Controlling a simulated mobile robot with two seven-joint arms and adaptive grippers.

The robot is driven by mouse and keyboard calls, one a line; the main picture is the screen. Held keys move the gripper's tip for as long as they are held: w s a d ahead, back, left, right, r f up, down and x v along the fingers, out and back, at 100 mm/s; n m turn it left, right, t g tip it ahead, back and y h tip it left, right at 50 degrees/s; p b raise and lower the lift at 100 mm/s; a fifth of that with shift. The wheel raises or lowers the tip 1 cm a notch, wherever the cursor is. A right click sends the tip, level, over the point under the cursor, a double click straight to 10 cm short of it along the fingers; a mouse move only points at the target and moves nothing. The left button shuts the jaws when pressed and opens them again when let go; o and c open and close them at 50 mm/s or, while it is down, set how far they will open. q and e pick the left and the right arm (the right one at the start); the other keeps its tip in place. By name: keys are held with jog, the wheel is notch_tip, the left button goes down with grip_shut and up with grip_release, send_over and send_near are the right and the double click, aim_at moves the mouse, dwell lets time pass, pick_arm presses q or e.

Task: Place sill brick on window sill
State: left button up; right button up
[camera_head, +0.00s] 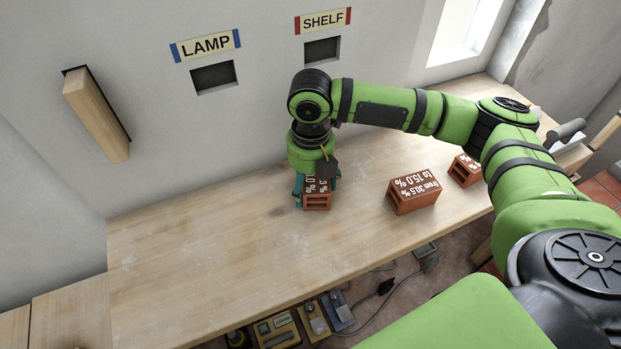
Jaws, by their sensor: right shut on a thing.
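My right gripper (316,188) points down and is shut on a red-brown hollow brick (317,203) with a white printed label, at the middle of the wooden bench (200,260). The fingers hide part of its label; whether it touches the bench is hard to tell. A second brick (414,192), printed "from 30.5 % to 15.0 %", lies to the right. A third brick (464,171) lies farther right, partly hidden by my right arm. No label marks any one as the sill brick. A bright window (466,30) shows at the upper right. My left gripper is not in view.
The wall has dark recesses under LAMP (207,45) and SHELF (323,20) signs. A wooden beam (97,115) juts from the wall at left. The bench's left part is clear. Small boxes (277,328) and cables lie below its front edge.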

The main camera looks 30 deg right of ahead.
jog(key=o, duration=1.3)
jog(key=shift+f, duration=0.1)
notch_tip(320, 180, up, 12)
jog(key=shift+r+b, duration=0.15)
jog(key=shift+b, duration=0.9)
